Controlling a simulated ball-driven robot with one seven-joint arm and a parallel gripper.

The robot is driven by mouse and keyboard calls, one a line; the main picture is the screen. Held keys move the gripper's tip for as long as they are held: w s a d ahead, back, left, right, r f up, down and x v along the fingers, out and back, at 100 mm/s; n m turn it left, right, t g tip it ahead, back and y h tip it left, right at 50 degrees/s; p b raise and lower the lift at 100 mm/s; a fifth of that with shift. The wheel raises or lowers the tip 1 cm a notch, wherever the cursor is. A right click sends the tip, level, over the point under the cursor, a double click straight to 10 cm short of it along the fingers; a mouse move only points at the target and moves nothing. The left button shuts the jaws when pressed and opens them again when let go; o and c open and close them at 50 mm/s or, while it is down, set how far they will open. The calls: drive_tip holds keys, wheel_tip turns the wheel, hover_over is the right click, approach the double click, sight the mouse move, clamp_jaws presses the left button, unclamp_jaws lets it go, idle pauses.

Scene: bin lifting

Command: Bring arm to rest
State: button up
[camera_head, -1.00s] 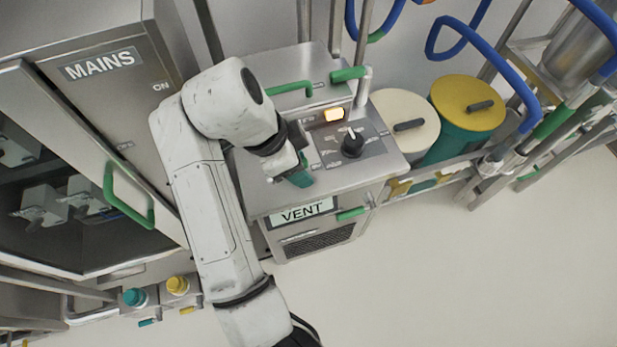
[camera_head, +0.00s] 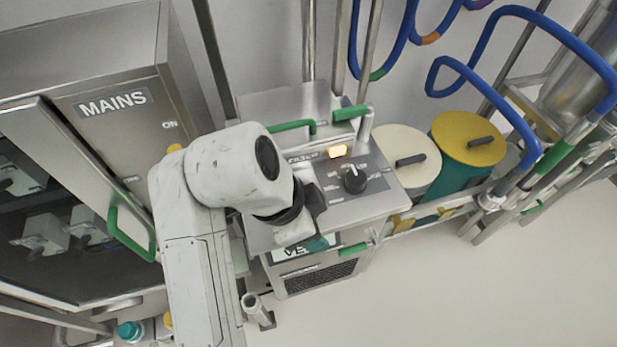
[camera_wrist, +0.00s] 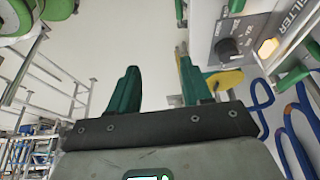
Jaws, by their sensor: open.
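My gripper (camera_wrist: 160,90) shows in the wrist view with its two green fingers apart and nothing between them. In the head view my gripper (camera_head: 318,243) is partly hidden behind my white wrist. It hangs over the front edge of the steel VENT unit (camera_head: 270,235) and covers part of its label. I cannot tell whether it touches the unit. My white arm reaches up from the bottom of the head view and bends right at the elbow.
The VENT unit carries a black knob (camera_head: 354,181), a lit orange lamp (camera_head: 337,151) and green handles (camera_head: 292,127). The MAINS cabinet (camera_head: 150,120) stands left with an open door. White (camera_head: 400,150) and yellow-lidded (camera_head: 468,138) bins stand right. The floor (camera_head: 480,290) at lower right is clear.

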drive_tip(key=w+d+f+n+t, duration=0.1)
drive_tip(key=d+f+n, duration=0.2)
drive_tip(key=d, duration=0.9)
drive_tip(key=w+d+f+n+t, duration=0.1)
drive_tip(key=w+d+f+n, duration=0.15)
drive_tip(key=d, duration=0.95)
drive_tip(key=s+d+f+n+g+y, duration=0.1)
drive_tip(key=s+d+f+n, duration=0.45)
drive_tip(key=s+f, duration=0.4)
drive_tip(key=s+a+f+n+y, duration=0.1)
drive_tip(key=s+a+f+n, duration=0.1)
drive_tip(key=s, duration=0.4)
drive_tip(key=s+a+f+n+g+y, duration=0.1)
drive_tip(key=s+a+n+y, duration=0.1)
drive_tip(key=s, duration=0.4)
drive_tip(key=shift+a+f, duration=0.35)
drive_tip(key=shift+o, duration=0.3)
drive_tip(key=shift+w, duration=0.1)
